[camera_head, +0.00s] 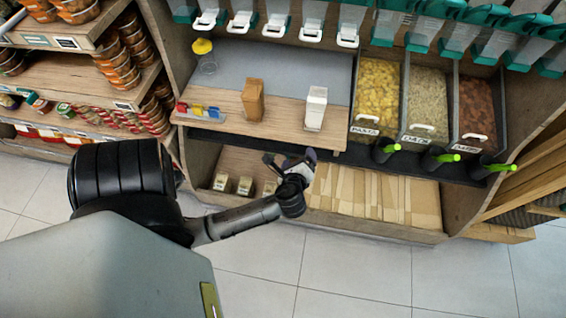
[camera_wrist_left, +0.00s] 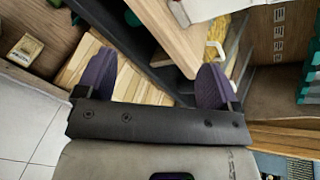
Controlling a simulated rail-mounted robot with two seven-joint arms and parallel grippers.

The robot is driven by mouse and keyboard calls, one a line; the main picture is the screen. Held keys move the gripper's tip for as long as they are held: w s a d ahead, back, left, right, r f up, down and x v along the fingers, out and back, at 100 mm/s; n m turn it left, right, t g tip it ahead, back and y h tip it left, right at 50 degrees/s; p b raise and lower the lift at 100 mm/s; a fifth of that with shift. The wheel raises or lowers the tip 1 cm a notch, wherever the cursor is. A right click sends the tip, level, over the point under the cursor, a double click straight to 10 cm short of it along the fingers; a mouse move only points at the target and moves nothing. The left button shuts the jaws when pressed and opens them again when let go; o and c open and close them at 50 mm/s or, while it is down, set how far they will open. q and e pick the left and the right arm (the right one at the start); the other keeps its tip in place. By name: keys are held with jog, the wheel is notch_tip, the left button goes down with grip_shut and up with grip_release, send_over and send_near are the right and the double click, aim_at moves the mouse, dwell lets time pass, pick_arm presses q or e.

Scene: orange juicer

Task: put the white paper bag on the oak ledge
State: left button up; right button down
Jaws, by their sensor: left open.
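The white paper bag (camera_head: 316,112) stands upright on the right part of the oak ledge (camera_head: 280,118). A white piece at the top edge of the left wrist view looks like this bag (camera_wrist_left: 200,8), cut off by the frame. The pale wooden board edge there appears to be the ledge (camera_wrist_left: 168,32). My left gripper (camera_head: 289,160) is open and empty, in front of and below the ledge, apart from the bag. Its two purple fingers (camera_wrist_left: 158,68) stand wide apart in the left wrist view. My right gripper is not in view.
A brown paper bag (camera_head: 253,100) stands left of the white one. Small coloured items (camera_head: 203,111) and a yellow-topped scoop (camera_head: 203,47) are further left. Bins of dry food (camera_head: 376,92) stand on the right. Folded brown bags (camera_head: 375,197) and small boxes (camera_head: 245,185) fill the lower shelf.

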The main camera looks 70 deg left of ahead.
pick_arm(q)
jog(key=s+d+n+g+h, duration=0.3)
jog(key=s+d+n+h, duration=0.9)
jog(key=d, duration=0.5)
jog(key=shift+s+d+f+n, duration=0.2)
jog(key=shift+s+n, duration=0.1)
jog(key=shift+n, duration=0.3)
